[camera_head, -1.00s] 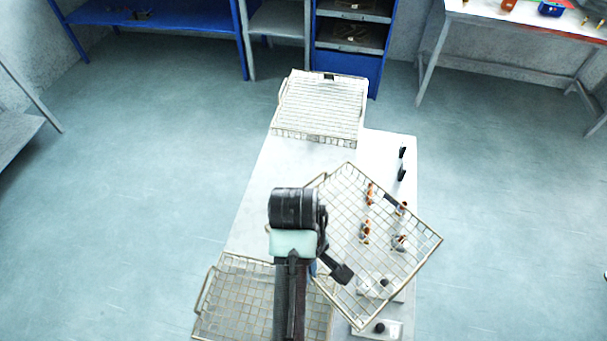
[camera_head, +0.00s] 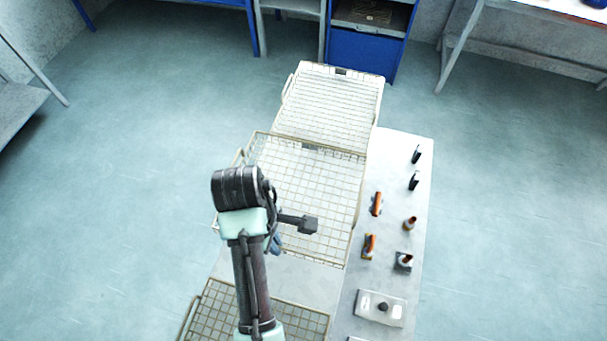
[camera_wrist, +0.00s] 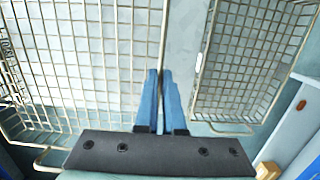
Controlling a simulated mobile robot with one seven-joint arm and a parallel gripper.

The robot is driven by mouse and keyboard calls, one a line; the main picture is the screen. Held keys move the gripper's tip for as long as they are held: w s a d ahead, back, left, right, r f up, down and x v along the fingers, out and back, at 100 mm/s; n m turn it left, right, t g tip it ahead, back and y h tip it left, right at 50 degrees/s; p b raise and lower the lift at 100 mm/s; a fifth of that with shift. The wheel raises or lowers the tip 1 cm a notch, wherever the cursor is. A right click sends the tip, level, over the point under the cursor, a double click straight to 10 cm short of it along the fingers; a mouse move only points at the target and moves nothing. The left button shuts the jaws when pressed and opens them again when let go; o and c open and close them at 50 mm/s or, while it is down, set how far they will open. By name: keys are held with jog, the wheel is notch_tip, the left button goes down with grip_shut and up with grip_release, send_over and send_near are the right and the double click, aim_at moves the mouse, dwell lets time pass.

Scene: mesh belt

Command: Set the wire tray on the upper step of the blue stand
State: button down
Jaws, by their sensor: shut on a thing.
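The wire tray (camera_head: 318,190) is held over the middle of the white table in the head view, roughly level and empty. My gripper (camera_head: 276,243) is at its near-left part, its blue fingers closed on it; the grip itself is partly hidden by my arm. In the wrist view the blue fingers (camera_wrist: 163,95) are together at the right side of this tray (camera_wrist: 85,60). A blue unit (camera_head: 368,55) with an open shelf stands at the back wall; I cannot tell whether it is the blue stand, and no upper step shows clearly.
Another wire tray (camera_head: 330,100) lies at the table's far end, just beyond the held one. A third tray (camera_head: 290,322) lies at the near left. Orange-handled tools (camera_head: 376,203), black pieces (camera_head: 415,154) and a white plate with a black knob (camera_head: 381,308) occupy the right side.

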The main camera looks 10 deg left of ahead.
jog(key=f, duration=0.3)
jog(key=f+p, duration=0.1)
jog(key=shift+s+f, duration=0.3)
jog(key=shift+f, duration=0.05)
jog(key=shift+w+f+p, duration=0.1)
jog(key=shift+f+p, duration=0.35)
jog(key=shift+f, duration=1.95)
jog(key=shift+w+f, duration=0.1)
jog(key=c, duration=1.5)
grip_release()
jog(key=shift+f, duration=0.15)
jog(key=o, duration=0.5)
